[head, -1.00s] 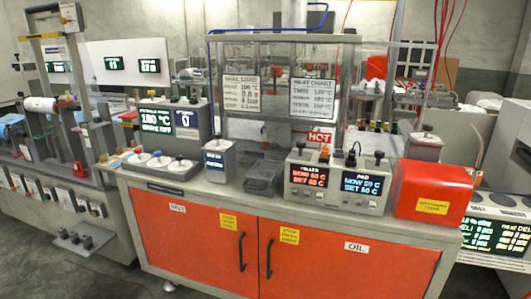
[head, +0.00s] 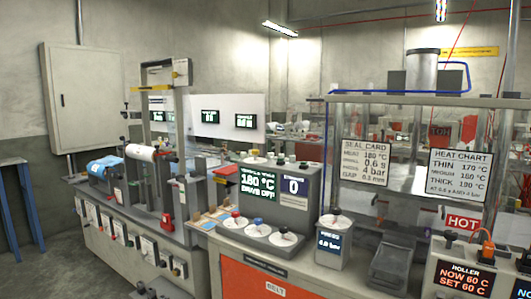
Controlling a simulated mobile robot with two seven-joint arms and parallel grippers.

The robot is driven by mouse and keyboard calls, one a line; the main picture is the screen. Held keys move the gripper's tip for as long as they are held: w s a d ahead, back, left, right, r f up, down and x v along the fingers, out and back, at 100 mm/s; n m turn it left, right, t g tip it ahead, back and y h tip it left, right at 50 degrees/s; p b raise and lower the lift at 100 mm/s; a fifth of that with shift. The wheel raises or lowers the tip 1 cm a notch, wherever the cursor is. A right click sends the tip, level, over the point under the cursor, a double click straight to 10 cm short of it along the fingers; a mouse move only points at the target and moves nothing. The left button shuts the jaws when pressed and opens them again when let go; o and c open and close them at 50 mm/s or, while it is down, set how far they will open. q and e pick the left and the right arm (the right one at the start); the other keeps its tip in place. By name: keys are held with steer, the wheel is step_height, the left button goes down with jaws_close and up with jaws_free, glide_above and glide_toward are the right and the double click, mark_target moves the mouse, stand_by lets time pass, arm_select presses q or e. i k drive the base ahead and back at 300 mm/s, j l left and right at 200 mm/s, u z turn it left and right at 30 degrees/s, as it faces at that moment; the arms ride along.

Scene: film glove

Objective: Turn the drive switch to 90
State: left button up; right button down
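Which control is the drive switch cannot be told; no label for it is readable. A grey control box (head: 313,181) stands on the left of the orange-fronted bench. Its left display (head: 258,187) reads 180 °C and DRIVE OFF; its right display (head: 294,186) reads 0. Below them a sloped panel carries three white dials with small knobs: a left dial (head: 235,222), a middle dial (head: 258,230) and a right dial (head: 284,239). Small knobs (head: 279,159) also sit on top of the box. Neither of my grippers shows in the head view.
A small gauge box (head: 331,244) reading 4.0 bar and a dark tray (head: 390,267) stand to the right. A seal card (head: 365,163) and a heat chart (head: 459,176) hang behind. The roller controller (head: 466,277) is at lower right. A long grey machine (head: 128,212) stands left.

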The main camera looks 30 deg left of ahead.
mark_target(254, 152)
steer(key=i+j+z, duration=0.15)
steer(key=j, duration=0.65)
steer(key=i+j+z, duration=0.15)
steer(key=j, duration=0.65)
steer(key=i+j+z, duration=0.15)
steer(key=j, duration=0.7)
steer(key=i+j+z, duration=0.15)
steer(key=j, duration=0.65)
steer(key=k, duration=0.05)
